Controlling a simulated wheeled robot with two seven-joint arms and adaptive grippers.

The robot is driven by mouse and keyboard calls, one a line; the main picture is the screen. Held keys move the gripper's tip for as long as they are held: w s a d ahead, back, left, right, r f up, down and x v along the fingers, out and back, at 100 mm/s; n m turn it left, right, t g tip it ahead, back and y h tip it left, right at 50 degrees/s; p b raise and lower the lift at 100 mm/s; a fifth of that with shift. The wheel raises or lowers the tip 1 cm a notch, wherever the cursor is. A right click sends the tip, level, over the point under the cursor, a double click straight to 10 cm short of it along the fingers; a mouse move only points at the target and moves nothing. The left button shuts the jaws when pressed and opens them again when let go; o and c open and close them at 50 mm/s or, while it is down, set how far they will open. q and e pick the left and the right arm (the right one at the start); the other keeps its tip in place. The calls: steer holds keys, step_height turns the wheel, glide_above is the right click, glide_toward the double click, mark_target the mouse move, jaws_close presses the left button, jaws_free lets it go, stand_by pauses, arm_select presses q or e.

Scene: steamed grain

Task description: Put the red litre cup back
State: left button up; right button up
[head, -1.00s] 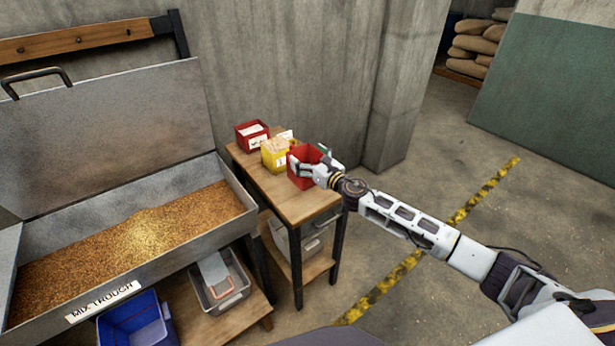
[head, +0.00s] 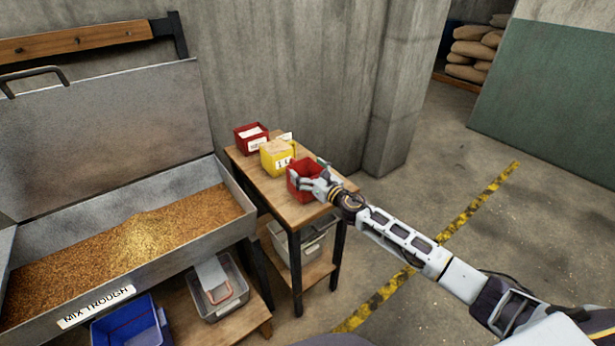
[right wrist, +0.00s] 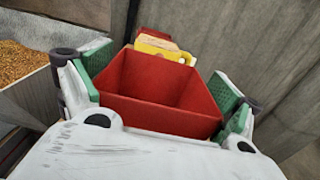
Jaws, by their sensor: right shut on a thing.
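The red litre cup (head: 304,180) is an empty, open-topped red box at the near end of the small wooden table (head: 287,209). My right gripper (head: 315,181) is shut on it. In the right wrist view the cup (right wrist: 160,90) sits upright between the green finger pads of my right gripper (right wrist: 163,105), and its inside is bare. I cannot tell whether its base touches the tabletop. My left gripper is not in view.
A yellow container (head: 276,157) stands just beyond the cup, with another red container (head: 250,138) behind it. The mix trough (head: 130,240) of grain is at left. Bins (head: 222,285) sit on a lower shelf. A concrete pillar (head: 398,95) stands behind the table.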

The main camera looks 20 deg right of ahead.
steer(key=shift+f, duration=0.65)
arm_select(q)
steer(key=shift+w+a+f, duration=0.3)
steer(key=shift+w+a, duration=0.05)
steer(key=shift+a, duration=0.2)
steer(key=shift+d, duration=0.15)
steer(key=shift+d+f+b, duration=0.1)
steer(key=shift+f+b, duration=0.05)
steer(key=shift+b, duration=0.15)
arm_select(e)
steer(key=shift+f, duration=0.1)
steer(key=o, duration=1.7)
steer(key=shift+s, duration=0.1)
